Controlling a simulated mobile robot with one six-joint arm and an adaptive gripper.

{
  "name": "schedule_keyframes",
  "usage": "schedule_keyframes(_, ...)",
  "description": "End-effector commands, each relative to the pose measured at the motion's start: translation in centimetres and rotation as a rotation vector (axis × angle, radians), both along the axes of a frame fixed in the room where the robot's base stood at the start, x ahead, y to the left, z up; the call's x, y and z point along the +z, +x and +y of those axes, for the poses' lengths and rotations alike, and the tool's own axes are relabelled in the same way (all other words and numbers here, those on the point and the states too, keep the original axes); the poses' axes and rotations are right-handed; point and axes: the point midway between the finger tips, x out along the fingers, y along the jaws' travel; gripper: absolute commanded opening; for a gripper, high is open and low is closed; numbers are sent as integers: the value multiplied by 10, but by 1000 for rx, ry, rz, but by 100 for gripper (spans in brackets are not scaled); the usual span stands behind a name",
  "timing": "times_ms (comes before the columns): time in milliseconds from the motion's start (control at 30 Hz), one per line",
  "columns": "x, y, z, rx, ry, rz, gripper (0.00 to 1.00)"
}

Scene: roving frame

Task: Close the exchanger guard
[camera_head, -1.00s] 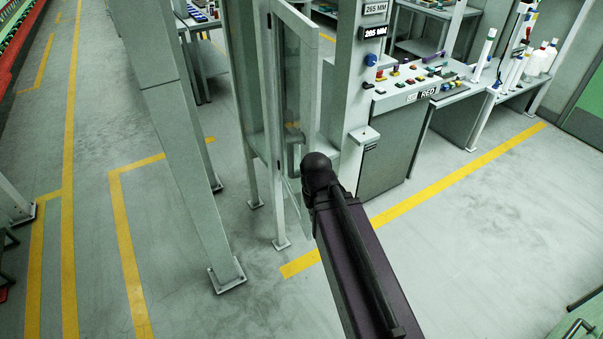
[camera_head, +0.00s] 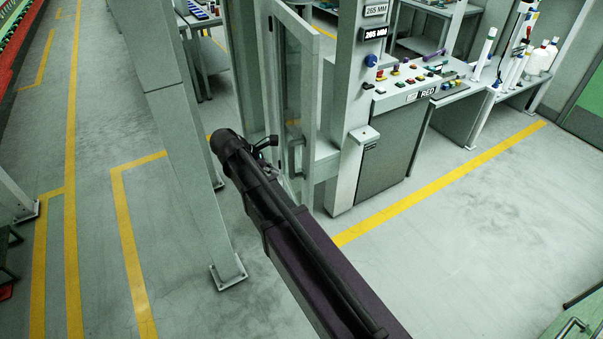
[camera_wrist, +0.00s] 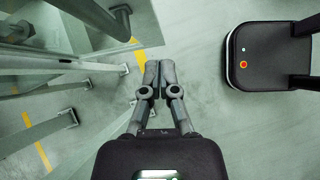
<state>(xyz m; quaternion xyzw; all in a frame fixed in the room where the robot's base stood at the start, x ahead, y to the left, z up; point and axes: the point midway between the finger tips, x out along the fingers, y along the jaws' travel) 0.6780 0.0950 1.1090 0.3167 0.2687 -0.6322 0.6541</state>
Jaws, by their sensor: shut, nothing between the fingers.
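The exchanger guard (camera_head: 308,90) is a pale framed door with a clear panel, standing open at an angle from its grey post in the head view. A grey bar handle (camera_head: 293,152) is on its lower part. My gripper (camera_wrist: 160,68) is shut and empty in the wrist view, its two fingers side by side over the floor. A grey bar (camera_wrist: 100,14), which looks like the handle, lies above and left of the fingertips, apart from them. In the head view my arm partly hides the guard's lower end, and the fingers are hard to make out beside it.
A control console (camera_head: 395,98) with coloured buttons stands right of the guard. A thick slanted post (camera_head: 190,150) stands on the left, close to my arm. Open floor (camera_head: 460,230) lies to the right. Frame legs with foot plates (camera_wrist: 68,118) fill the wrist view's left.

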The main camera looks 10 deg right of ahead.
Motion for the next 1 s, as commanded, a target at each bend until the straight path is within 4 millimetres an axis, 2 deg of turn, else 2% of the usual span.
schedule_keyframes(100, 8, 9, 12, 74, -49, 45, 0)
schedule_keyframes(267, 11, 12, 16, 110, -73, 71, 0)
schedule_keyframes(733, 9, 12, 14, 109, -73, 72, 0)
schedule_keyframes(1000, -4, 12, 3, 107, -73, 71, 0)
